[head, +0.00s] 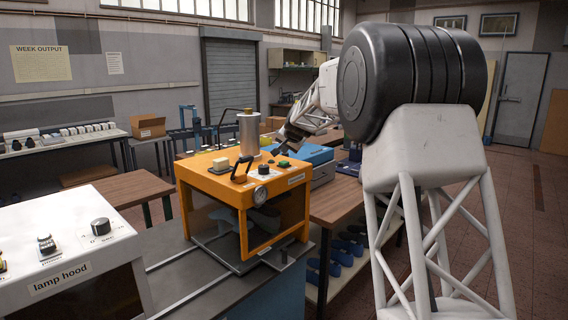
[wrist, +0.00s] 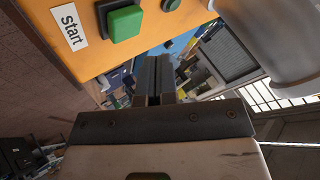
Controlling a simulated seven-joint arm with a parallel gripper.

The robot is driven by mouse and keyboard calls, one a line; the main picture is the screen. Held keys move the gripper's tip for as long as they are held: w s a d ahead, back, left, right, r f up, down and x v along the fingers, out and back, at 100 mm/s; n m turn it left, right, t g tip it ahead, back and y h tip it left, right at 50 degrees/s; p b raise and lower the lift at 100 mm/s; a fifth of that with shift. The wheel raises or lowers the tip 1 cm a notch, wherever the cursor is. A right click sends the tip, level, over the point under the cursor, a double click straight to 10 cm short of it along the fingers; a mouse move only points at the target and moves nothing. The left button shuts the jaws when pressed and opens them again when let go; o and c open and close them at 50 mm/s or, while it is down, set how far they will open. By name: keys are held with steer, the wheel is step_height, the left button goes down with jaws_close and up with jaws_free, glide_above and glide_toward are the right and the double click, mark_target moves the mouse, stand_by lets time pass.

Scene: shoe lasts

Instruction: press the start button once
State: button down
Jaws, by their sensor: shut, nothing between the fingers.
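The green start button (wrist: 124,22) sits in a dark square mount on the orange machine (wrist: 75,55), beside a white label (wrist: 69,27) reading "Start". In the head view the green button (head: 284,164) is on the top right of the orange machine (head: 243,178). My gripper (head: 277,151) is shut and empty, just above and behind the button. In the wrist view my gripper's fingers (wrist: 161,62) are together, to the lower right of the button. They look apart from it.
A white machine labelled "lamp hood" (head: 62,281) is at the front left. A blue case (head: 306,154) lies behind on a wooden table.

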mark_target(285, 161)
steer(key=shift+f, duration=0.7)
steer(key=shift+f, duration=1)
stand_by(2.7)
steer(key=shift+r, duration=0.95)
steer(key=shift+r, duration=0.1)
steer(key=shift+r, duration=2.35)
steer(key=shift+s+r, duration=0.1)
steer(key=shift+s, duration=0.05)
